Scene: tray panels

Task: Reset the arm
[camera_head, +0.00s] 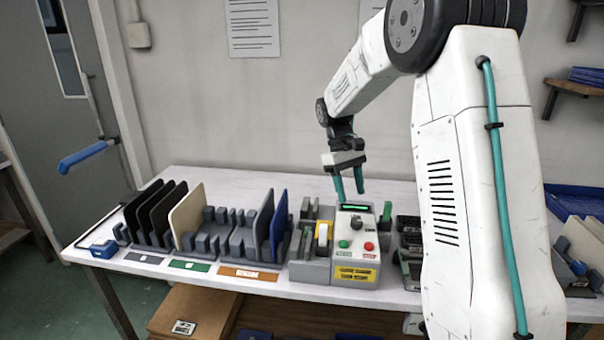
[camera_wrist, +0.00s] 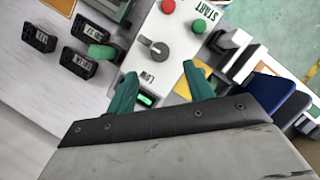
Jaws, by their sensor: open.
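My gripper (camera_head: 348,186) hangs from my white arm above the table, over the back of a grey control box (camera_head: 346,272). Its two teal fingers are apart with nothing between them. In the wrist view, my gripper (camera_wrist: 162,92) also shows open and empty, with the control box (camera_wrist: 168,60) beyond the fingers. The box has a dark knob (camera_head: 357,222), a green button (camera_head: 343,244), a red button (camera_head: 369,246) and a small lit green display (camera_head: 354,207). I cannot tell whether the fingertips touch the box.
Grey racks on the white table (camera_head: 90,242) hold black panels (camera_head: 143,207), a cream panel (camera_head: 186,218) and blue panels (camera_head: 279,222). Small dark blocks (camera_wrist: 78,63) stand beside the control box. A blue tray (camera_head: 575,200) is at the right. The air above the racks is free.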

